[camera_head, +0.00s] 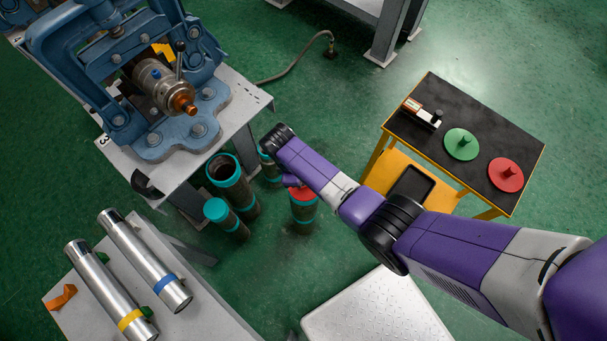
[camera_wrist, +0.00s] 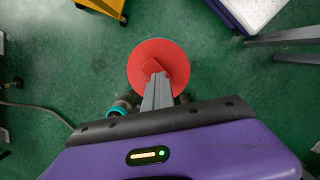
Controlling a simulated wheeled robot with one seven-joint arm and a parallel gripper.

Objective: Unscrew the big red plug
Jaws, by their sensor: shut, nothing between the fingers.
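A red plug (camera_head: 303,194) sits on top of an upright dark pipe with teal bands, standing on the green floor. In the wrist view the plug shows as a round red disc (camera_wrist: 172,58) with a raised red tab at its middle. My gripper (camera_wrist: 157,78) is shut, and its grey fingers lie over the near part of the disc, close to the tab. I cannot tell whether the fingertips touch the plug. In the head view my purple arm hides part of the gripper. Another red plug (camera_head: 505,174) lies on the cart.
A black-topped yellow cart (camera_head: 458,100) at right also bears a green plug (camera_head: 461,144). Several teal-banded pipes (camera_head: 228,179) stand left of the red-capped one, near a blue vise (camera_head: 165,135) on a bench. Two silver cylinders (camera_head: 145,260) lie on a grey table at lower left.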

